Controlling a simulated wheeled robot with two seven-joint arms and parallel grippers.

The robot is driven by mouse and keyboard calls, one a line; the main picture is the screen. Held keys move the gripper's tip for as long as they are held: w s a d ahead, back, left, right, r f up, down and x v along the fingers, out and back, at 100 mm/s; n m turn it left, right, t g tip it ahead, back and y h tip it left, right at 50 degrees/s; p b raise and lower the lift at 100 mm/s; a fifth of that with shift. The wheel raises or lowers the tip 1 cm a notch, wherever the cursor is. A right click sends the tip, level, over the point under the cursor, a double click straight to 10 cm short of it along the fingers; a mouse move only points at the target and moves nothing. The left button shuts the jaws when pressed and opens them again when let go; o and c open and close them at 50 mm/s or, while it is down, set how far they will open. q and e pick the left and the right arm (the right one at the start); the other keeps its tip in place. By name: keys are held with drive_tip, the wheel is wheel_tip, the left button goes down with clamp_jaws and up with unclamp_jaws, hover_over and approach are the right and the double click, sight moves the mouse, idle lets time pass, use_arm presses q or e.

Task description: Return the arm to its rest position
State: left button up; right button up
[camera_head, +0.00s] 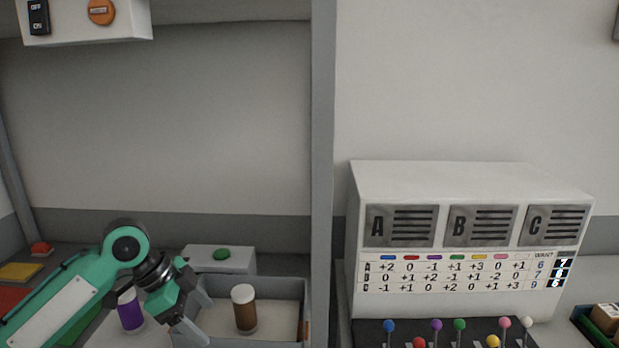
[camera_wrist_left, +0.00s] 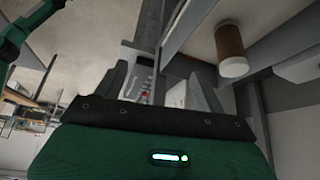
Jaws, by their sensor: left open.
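My left arm, green, comes in from the lower left in the head view. Its gripper (camera_head: 192,300) is open, at the left side of a grey tray (camera_head: 285,285). A brown jar with a white lid (camera_head: 244,312) stands in the tray, to the right of the gripper and apart from it. The jar also shows in the left wrist view (camera_wrist_left: 231,50), off to the side of the open fingers (camera_wrist_left: 160,88), with nothing seen between them. A purple jar (camera_head: 131,314) stands partly behind the arm. My right gripper is not seen in the head view.
A white box with a green button (camera_head: 221,254) stands behind the tray. A grey post (camera_head: 323,180) divides the station. To its right are a white panel marked A, B, C (camera_head: 470,220) and several coloured knobs (camera_head: 436,326). A red button (camera_head: 41,248) is at far left.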

use_arm(q)
drive_tip(key=s+d+f+n+t, duration=0.1)
drive_tip(key=s+d+f+n, duration=0.1)
drive_tip(key=s+f, duration=0.35)
drive_tip(key=s+d+f+n, duration=0.2)
drive_tip(key=f, duration=0.6)
drive_tip(key=s+d+f+n+t, duration=0.1)
drive_tip(key=s+d+f+n, duration=0.1)
drive_tip(key=s+f, duration=0.35)
drive_tip(key=s+a+f+n+y, duration=0.3)
drive_tip(key=s+a+f+n, duration=0.1)
drive_tip(key=s, duration=0.3)
drive_tip(key=s+a+f+n+y, duration=0.2)
drive_tip(key=s+a+f+n, duration=0.2)
drive_tip(key=s, duration=0.3)
wheel_tip(320, 180, down, 30)
drive_tip(key=s+f, duration=0.1)
drive_tip(key=s+a+f+g, duration=0.1)
drive_tip(key=s+a+f, duration=0.1)
drive_tip(key=s+f, duration=0.7)
drive_tip(key=s+a+f+g, duration=0.1)
drive_tip(key=s+a+f, duration=0.1)
drive_tip(key=s+f, duration=0.8)
drive_tip(key=shift+s+f+y, duration=0.25)
drive_tip(key=shift+f+y, duration=0.15)
drive_tip(key=shift+f, duration=0.15)
